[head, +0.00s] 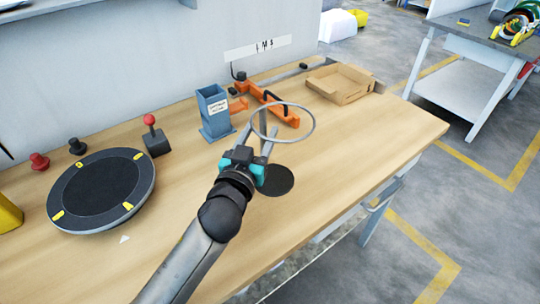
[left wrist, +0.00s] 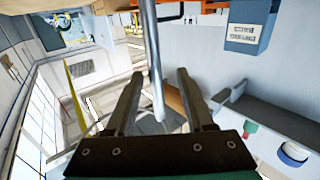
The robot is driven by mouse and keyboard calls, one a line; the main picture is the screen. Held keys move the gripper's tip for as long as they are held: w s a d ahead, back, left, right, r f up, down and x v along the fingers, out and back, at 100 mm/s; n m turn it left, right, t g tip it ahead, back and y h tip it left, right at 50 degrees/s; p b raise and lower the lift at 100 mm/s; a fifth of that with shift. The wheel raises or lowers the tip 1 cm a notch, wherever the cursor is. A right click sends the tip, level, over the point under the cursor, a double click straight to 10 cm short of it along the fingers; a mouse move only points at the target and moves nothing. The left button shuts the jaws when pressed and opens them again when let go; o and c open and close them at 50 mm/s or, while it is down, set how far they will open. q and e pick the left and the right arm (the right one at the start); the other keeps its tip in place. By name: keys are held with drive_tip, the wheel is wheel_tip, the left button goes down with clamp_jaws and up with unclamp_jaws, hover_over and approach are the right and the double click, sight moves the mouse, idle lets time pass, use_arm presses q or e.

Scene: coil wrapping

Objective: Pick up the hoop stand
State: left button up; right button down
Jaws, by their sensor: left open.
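The hoop stand has a thin grey ring (head: 313,130) on top and a dark round base (head: 281,181) on the wooden table. My left gripper (head: 257,138) is at the stand, between the ring and the base in the head view, and hides part of it. In the left wrist view, the stand's metal pole (left wrist: 153,60) runs between the two spread fingers of my left gripper (left wrist: 159,85). The fingers are open, with gaps visible beside the pole. My right gripper is not in view.
A round dark turntable (head: 100,190) with yellow marks is at the left. A red-knobbed lever box (head: 156,144), a blue-grey holder (head: 214,112), an orange tool (head: 268,103) and a cardboard tray (head: 340,84) stand behind. The table's right front (head: 350,165) is clear.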

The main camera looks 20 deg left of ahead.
use_arm(q)
drive_tip(key=w, duration=0.4)
drive_tip(key=shift+d, duration=0.2)
clamp_jaws()
idle(0.3)
drive_tip(key=shift+r, duration=0.1)
idle(0.9)
